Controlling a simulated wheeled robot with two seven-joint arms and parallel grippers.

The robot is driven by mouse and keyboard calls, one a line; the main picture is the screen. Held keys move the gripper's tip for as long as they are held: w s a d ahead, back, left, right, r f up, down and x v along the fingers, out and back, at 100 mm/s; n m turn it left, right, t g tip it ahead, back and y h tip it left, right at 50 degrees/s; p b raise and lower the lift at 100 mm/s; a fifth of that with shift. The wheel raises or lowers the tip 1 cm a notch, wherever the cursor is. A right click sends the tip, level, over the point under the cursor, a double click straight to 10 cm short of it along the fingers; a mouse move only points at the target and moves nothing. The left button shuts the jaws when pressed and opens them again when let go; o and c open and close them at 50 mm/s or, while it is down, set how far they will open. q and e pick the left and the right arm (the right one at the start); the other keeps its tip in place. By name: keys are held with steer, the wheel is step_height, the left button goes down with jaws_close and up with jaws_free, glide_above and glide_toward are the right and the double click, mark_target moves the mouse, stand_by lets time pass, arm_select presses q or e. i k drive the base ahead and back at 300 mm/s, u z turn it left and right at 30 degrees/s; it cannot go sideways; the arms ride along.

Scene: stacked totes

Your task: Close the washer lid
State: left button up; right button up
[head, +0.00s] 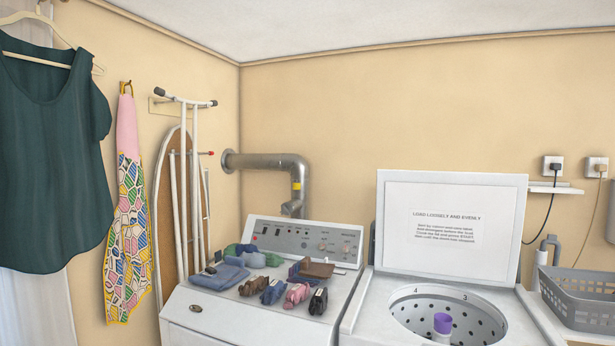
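The washer (372,311) is a white top-loader at the lower right of the head view. Its lid (450,250) stands open and upright at the back of the opening, with printed loading instructions on its inner face. Below it the perforated round drum (405,318) shows, with a purple-topped agitator (443,322) in the middle. The drum holds no visible clothes. The washer's front edge is cut off by the bottom of the picture. Neither of my grippers is in view.
A second white machine (200,320) stands left of the washer, its top holding folded clothes (220,276) and several small items. A grey basket (580,298) is at the right. An ironing board (172,215), apron (128,220) and green top (50,150) hang at the left.

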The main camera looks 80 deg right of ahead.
mark_target(463, 227)
steer(key=k, duration=1.85)
steer(key=z, duration=0.9)
